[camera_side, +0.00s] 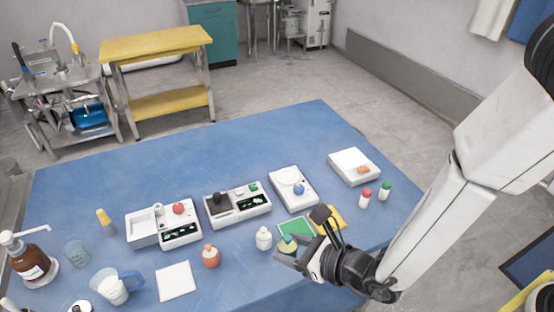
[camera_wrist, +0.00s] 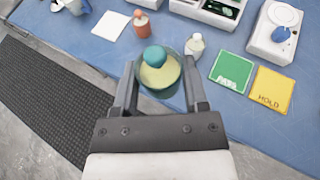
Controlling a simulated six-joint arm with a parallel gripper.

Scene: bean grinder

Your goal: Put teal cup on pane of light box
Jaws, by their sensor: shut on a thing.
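The teal cup (camera_wrist: 160,84) is between the two fingers of my gripper (camera_wrist: 158,88) in the wrist view. It has a pale yellowish middle and a round teal top. In the side view the cup (camera_side: 287,246) is at the front edge of the blue table, beside my gripper (camera_side: 302,245), which is shut on it. I cannot tell whether its base touches the table. What looks like the light box, a flat white box (camera_side: 350,160) with an orange patch, stands at the far right of the table. It is not in the wrist view.
A white bottle (camera_side: 263,238) stands just left of the cup. Green (camera_side: 296,229) and yellow (camera_side: 335,216) squares lie behind my gripper. A white device with a blue knob (camera_side: 298,189) and red-capped (camera_side: 365,198) and green-capped (camera_side: 385,190) bottles stand near the box.

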